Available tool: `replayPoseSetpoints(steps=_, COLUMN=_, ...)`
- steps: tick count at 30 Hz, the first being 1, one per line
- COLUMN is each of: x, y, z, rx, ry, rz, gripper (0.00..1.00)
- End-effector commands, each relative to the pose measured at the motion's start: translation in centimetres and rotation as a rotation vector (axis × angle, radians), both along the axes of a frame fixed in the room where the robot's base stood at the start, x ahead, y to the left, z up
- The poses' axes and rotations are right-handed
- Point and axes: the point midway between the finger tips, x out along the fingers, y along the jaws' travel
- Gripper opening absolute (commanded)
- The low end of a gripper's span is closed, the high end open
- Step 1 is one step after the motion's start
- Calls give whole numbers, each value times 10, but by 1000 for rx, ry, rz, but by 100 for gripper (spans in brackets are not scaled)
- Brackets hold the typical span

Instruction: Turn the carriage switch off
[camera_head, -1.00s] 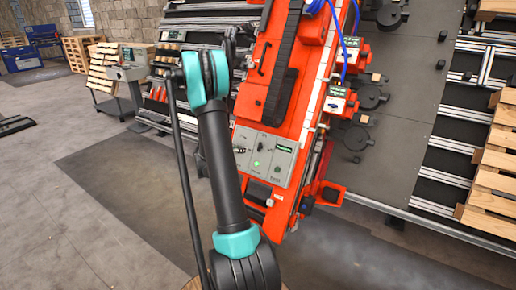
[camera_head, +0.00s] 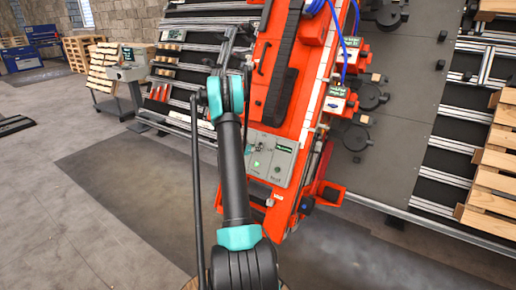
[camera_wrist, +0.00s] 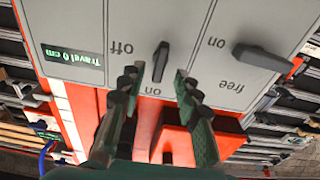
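The grey control panel (camera_head: 283,157) is on the red carriage (camera_head: 290,115) in the head view. In the wrist view it appears upside down. The carriage switch, a dark lever (camera_wrist: 161,62), stands between the labels "off" and "on", with its lower end towards "on". My gripper (camera_wrist: 158,80) is open, with one finger on each side of the lever's lower end. Gaps show between the lever and the fingers; whether they touch cannot be told. In the head view my arm covers the panel's left part, and the fingers are not clear.
A second dark lever (camera_wrist: 262,58), by "on" and "free", is to the right on the same panel. A green display (camera_wrist: 73,57) reads "Travel 0 cm". Blue hoses (camera_head: 343,40) run along the carriage. Pallets (camera_head: 492,165) stand at right.

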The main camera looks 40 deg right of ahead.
Motion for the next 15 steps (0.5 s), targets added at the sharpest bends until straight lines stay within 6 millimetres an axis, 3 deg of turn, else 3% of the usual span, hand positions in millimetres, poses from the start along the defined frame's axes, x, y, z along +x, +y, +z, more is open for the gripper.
replayPoseSetpoints(steps=6, x=9, y=-23, z=-10, rx=-1, ry=0, rz=0, gripper=33)
replayPoseSetpoints(steps=15, x=12, y=-29, z=-13, rx=0, ry=1, rz=0, gripper=33)
